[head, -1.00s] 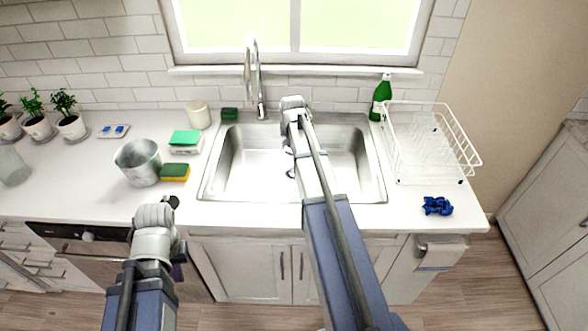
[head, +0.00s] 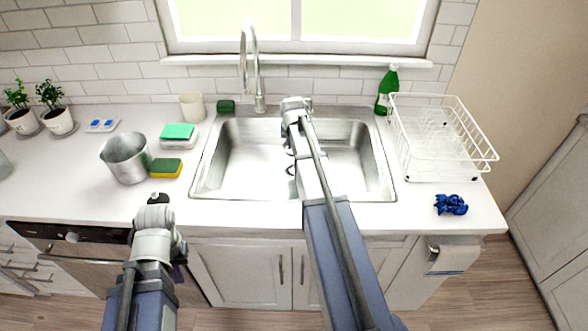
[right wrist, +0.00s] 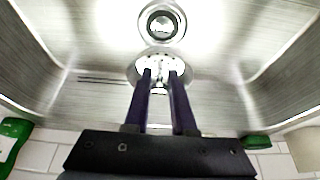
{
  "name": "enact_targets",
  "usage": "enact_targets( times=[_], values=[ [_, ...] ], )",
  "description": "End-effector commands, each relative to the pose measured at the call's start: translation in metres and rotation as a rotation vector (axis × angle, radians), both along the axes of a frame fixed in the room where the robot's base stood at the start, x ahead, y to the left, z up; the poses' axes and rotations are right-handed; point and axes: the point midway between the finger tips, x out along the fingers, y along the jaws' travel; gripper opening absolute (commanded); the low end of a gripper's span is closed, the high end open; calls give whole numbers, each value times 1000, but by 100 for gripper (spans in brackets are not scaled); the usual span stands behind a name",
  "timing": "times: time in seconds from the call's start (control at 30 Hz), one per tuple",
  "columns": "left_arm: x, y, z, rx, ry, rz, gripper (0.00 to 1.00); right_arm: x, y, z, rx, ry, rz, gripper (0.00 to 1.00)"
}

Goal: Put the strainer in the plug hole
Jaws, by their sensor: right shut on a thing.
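My right gripper (right wrist: 160,76) is shut on the strainer (right wrist: 151,66), a round metal piece with small holes, in the right wrist view. The plug hole (right wrist: 162,24) is a round drain with a metal ring, seen just beyond the strainer. The strainer is beside the hole in this view; its height above the sink floor is unclear.
A tap (head: 259,80) stands behind the sink. Left are a metal bucket (head: 126,160), a yellow-green sponge (head: 166,168) and a small dark object (head: 158,198). Right are a green bottle (head: 386,92), a white dish rack (head: 445,180) and a blue cloth (head: 451,205).

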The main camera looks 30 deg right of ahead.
Motion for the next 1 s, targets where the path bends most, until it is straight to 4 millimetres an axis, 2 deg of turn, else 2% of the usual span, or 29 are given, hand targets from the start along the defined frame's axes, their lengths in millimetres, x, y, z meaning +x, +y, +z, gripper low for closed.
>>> enact_targets(
  times=[0.03,0.33,0.63,0.9,1.0],
  values=[
    [0,0,-10,0,0,0,0,0,0,-10,0,0,0,0],
    [0,0,-55,0,0,0,0,0,0,-55,0,0,0,0],
    [0,0,-60,0,0,0,0,0,0,-60,0,0,0,0],
    [0,0,-92,0,0,0,0,0,0,-92,0,0,0,0],
    [0,0,-98,0,0,0,0,0,0,-98,0,0,0,0]
  ],
)
